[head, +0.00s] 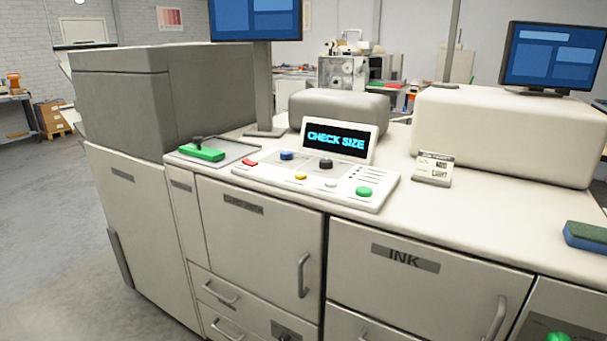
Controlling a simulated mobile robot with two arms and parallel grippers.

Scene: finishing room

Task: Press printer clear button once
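The printer's control panel (315,183) lies on top of the white machine, in the middle of the head view. Its small tilted screen (336,140) reads "CHECK SIZE". The panel carries a red button (249,162), a blue button (286,155), a black knob or button (325,164), a yellow button (300,176), a white button (331,183) and a green button (364,191). Their labels are too small to read, so I cannot tell which is the clear button. Neither of my grippers is in view.
A green-handled object (203,153) lies on a grey plate left of the panel. A small card stand (433,168) and a green-blue sponge-like block (587,236) stand to the right. Cabinet doors, one marked INK (420,272), have protruding handles. Floor is clear at left.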

